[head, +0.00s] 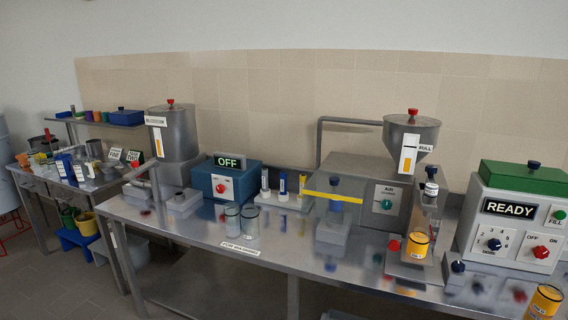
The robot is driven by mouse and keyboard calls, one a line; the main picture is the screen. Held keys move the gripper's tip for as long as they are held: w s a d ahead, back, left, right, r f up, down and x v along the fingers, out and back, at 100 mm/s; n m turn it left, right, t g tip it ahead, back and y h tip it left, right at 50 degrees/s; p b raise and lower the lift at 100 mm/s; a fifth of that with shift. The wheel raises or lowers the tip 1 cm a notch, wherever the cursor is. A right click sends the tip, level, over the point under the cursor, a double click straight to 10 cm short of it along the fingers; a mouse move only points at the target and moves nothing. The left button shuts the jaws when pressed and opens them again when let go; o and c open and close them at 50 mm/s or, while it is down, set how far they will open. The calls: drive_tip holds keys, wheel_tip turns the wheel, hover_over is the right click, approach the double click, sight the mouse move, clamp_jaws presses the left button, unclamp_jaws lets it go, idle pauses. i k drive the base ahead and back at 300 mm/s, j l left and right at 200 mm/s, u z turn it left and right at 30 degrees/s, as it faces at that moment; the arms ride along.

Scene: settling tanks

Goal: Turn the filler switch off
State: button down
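The filler is most likely the pale grey control box (512,220) with a green top at the right end of the bench. It has a FILL label and a green button (559,214). Its black display (509,208) reads READY. The red switch (541,252) sits at its lower right, under the words OFF and ON. OFF is on the left and ON on the right. Which way the switch points is too small to tell. A dark dose knob (494,244) is to its left. My gripper is not in view.
A blue box (226,183) with a lit OFF sign and its own red knob stands mid-left. A steel hopper (411,135) stands left of the filler, with an orange-filled jar (418,244) below. Another orange jar (544,300) stands at the front right. Two glasses stand near the front edge.

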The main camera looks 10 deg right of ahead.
sight(541, 252)
drive_tip(key=z, duration=1.7)
